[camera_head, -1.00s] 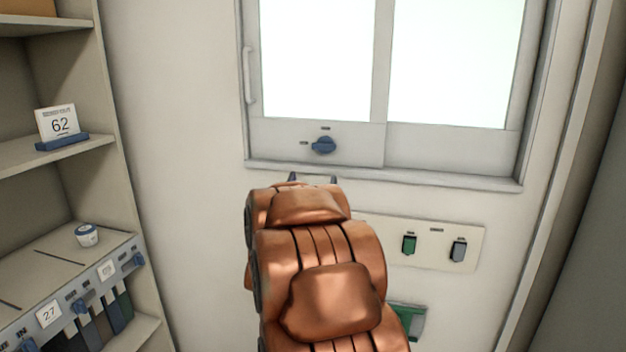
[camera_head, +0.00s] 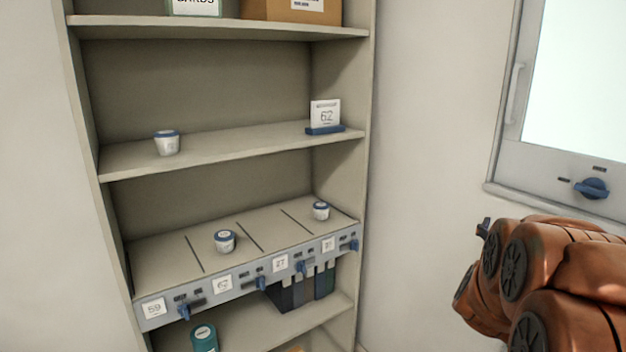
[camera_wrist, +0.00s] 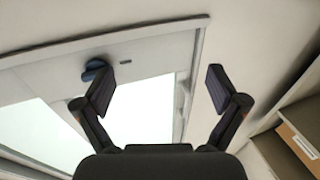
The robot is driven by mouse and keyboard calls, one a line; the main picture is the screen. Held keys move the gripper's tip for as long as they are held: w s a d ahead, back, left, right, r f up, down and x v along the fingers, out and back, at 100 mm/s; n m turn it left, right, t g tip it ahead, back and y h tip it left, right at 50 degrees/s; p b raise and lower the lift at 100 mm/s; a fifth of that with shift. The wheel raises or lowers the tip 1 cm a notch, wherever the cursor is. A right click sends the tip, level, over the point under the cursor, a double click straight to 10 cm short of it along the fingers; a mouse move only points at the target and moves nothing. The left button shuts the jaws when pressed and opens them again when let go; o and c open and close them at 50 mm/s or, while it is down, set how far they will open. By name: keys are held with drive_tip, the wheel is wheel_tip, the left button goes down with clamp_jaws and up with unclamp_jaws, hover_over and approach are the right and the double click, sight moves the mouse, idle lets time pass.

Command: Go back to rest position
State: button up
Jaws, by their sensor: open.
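My gripper (camera_wrist: 158,90) is open and empty in the wrist view, its two dark fingers spread apart. In the head view my copper-coloured arm fills the lower right, with a dark fingertip (camera_head: 484,228) showing at its left end. Behind the fingers in the wrist view are the window frame (camera_wrist: 150,58) and a blue knob (camera_wrist: 95,68), with the left finger overlapping near the knob. The knob also shows in the head view (camera_head: 592,188), to the right above my arm. No object is between the fingers.
A shelf unit (camera_head: 368,120) stands at left. Bare wall (camera_head: 435,120) lies between shelf and window.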

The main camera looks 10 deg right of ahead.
drive_tip(key=w+a+f+n+y, duration=0.35)
drive_tip(key=a+y, duration=0.25)
drive_tip(key=a, duration=0.4)
drive_tip(key=s+a+f+n+g+y+p, duration=0.1)
drive_tip(key=s+a+f+n+g+y, duration=0.2)
drive_tip(key=a, duration=0.7)
drive_tip(key=s+a+f+n+y+p, duration=0.15)
drive_tip(key=a+f+y, duration=0.25)
drive_tip(key=a, duration=0.6)
drive_tip(key=s+a+f+n+g+y, duration=0.1)
drive_tip(key=s+a+g, duration=0.1)
drive_tip(key=s+a, duration=0.3)
drive_tip(key=s+a+f+g+y, duration=0.1)
drive_tip(key=s+a+g, duration=0.2)
drive_tip(key=s, duration=0.4)
drive_tip(key=s+a+n+g+p, duration=0.1)
drive_tip(key=s+g, duration=0.4)
drive_tip(key=s, duration=1.2)
drive_tip(key=shift+a+r+n+p, duration=0.4)
drive_tip(key=shift+a+r, duration=0.05)
